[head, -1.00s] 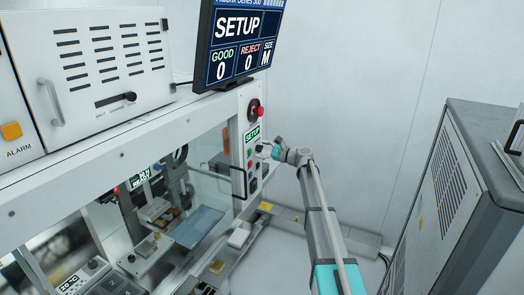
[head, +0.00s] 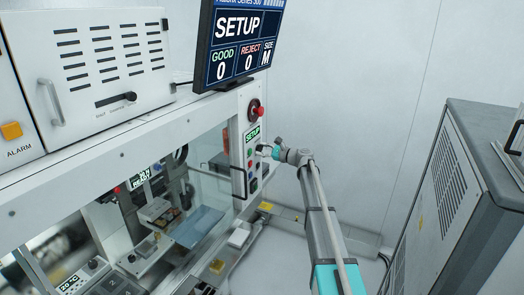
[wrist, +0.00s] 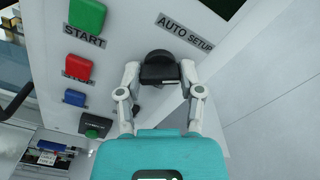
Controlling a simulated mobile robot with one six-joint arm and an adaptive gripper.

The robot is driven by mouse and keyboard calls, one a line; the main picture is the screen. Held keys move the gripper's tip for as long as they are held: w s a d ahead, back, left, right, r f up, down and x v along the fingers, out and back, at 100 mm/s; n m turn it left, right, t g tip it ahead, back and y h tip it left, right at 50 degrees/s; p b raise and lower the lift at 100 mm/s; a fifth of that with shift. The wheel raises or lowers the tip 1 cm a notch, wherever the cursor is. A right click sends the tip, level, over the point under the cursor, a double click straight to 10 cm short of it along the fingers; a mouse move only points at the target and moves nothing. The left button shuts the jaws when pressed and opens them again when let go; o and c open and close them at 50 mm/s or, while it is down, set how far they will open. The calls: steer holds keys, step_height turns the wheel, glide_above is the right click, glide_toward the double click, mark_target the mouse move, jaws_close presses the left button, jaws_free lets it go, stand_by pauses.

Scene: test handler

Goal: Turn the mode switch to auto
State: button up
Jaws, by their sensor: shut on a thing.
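The mode switch (wrist: 160,57) is a black knob below the "AUTO SETUP" label (wrist: 185,31) in the wrist view. My gripper (wrist: 160,76) has its fingers on either side of the knob's black handle and is shut on it. In the head view my gripper (head: 272,152) reaches the control panel (head: 252,130) from the right; the knob is too small there to read its angle. The small panel display (head: 252,134) and the big monitor (head: 237,42) both read SETUP.
In the wrist view a green START button (wrist: 87,15), a red button (wrist: 78,67) and a blue button (wrist: 74,98) sit left of the switch. A red emergency knob (head: 256,109) is above on the panel. A grey cabinet (head: 455,190) stands at right.

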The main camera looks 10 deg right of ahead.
steer(key=n, duration=0.5)
steer(key=shift+n, duration=0.4)
steer(key=n, duration=0.5)
steer(key=shift+n, duration=0.4)
steer(key=o, duration=1.1)
steer(key=shift+o, duration=0.2)
steer(key=shift+s+d, duration=0.1)
steer(key=shift+d, duration=0.05)
steer(key=v, duration=1.1)
steer(key=shift+s+d, duration=0.2)
steer(key=shift+d, duration=0.1)
